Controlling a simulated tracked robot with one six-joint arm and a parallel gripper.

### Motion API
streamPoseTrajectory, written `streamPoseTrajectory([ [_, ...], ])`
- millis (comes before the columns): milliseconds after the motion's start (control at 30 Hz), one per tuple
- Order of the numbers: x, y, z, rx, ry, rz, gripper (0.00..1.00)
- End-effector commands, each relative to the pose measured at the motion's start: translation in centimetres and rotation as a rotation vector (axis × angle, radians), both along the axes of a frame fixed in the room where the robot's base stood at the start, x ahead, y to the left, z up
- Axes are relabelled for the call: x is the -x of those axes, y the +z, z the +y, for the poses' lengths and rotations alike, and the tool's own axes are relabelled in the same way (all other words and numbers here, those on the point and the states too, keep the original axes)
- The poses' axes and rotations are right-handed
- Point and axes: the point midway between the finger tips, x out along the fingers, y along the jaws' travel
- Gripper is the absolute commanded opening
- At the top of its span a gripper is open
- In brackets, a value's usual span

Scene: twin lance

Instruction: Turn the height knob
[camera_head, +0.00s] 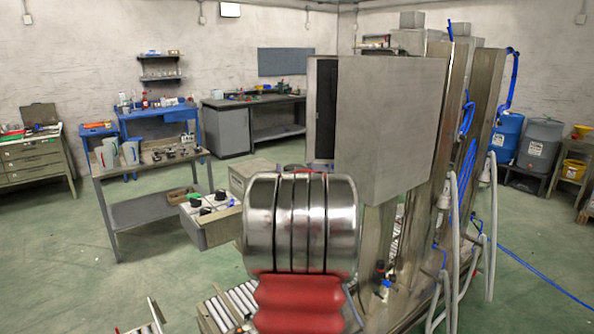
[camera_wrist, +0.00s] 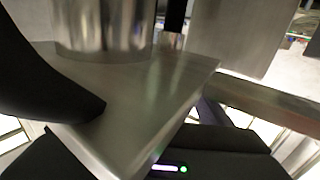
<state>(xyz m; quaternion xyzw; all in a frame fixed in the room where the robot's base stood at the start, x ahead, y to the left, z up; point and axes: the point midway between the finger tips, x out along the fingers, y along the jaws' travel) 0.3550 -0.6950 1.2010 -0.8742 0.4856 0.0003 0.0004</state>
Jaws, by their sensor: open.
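I cannot make out which control is the height knob. In the head view, a control box (camera_head: 210,222) with a pale top carries dark round knobs (camera_head: 196,200), left of centre. In the wrist view, my gripper (camera_wrist: 132,125) shows as dark shapes at the left and bottom, and it is open. A shiny metal cylinder (camera_wrist: 105,25) stands on a flat metal plate (camera_wrist: 150,85) close ahead of it. A narrower black and metal post (camera_wrist: 173,25) is beside the cylinder. I cannot tell whether my gripper touches any of these. My gripper does not show in the head view.
A tall metal cabinet (camera_head: 390,125) with columns, blue cables and pale hoses fills the centre right. A roller conveyor (camera_head: 228,308) lies low at the front. A bench (camera_head: 150,165) stands at the left. Green floor (camera_head: 60,265) is clear at the front left.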

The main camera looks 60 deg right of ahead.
Motion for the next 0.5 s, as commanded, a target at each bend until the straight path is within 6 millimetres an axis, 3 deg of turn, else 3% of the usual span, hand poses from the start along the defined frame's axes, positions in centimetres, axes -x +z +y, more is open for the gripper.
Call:
streamPoseTrajectory([
  [267, 0.4, 0.1, 0.7, 0.001, 0.001, -0.001, 0.74],
  [500, 1.8, 0.1, 3.0, 0.001, 0.001, -0.001, 0.74],
])
